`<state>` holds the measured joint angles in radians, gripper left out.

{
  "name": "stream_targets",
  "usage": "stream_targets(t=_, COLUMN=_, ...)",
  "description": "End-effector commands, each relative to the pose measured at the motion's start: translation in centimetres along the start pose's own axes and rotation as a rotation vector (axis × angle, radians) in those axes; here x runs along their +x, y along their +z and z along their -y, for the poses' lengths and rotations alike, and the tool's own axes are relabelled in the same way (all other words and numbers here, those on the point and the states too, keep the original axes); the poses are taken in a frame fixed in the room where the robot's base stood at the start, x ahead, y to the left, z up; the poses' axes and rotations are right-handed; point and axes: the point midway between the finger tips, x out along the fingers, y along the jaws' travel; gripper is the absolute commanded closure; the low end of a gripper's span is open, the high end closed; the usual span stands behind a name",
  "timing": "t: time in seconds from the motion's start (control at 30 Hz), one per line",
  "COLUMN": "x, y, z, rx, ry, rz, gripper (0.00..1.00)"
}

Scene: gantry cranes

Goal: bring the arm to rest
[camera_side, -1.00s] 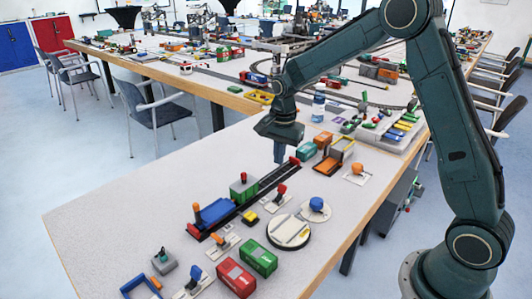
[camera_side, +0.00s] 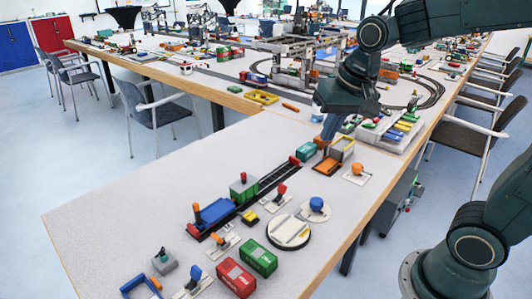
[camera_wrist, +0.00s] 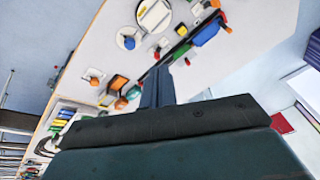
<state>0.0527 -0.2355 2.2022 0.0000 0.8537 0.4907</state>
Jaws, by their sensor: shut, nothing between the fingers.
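My gripper (camera_side: 328,128) is in the upper middle of the side view, above the table near the orange container. Its blue-grey fingers are together and hold nothing. In the wrist view the shut fingers (camera_wrist: 157,88) point at the tabletop, with the dark gripper body filling the bottom. The arm is folded back towards its base on the right.
The grey table (camera_side: 140,200) carries a black track (camera_side: 268,182), a blue wagon (camera_side: 215,212), a green wagon (camera_side: 243,188), a white turntable (camera_side: 289,231) and red (camera_side: 236,277) and green (camera_side: 258,257) containers. An orange tipper (camera_side: 333,160) stands near my gripper. The table's left part is clear.

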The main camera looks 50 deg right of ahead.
Motion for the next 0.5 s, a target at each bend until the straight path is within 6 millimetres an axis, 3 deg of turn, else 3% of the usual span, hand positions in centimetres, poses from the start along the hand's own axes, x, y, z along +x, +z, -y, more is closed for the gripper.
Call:
stream_targets(t=0.2, x=-2.4, y=3.5, z=-1.4, rx=-0.169, ry=-0.029, rz=-0.051, gripper=1.0)
stream_targets(t=0.5, x=-4.2, y=8.3, z=-3.5, rx=-0.398, ry=-0.054, rz=-0.12, gripper=1.0)
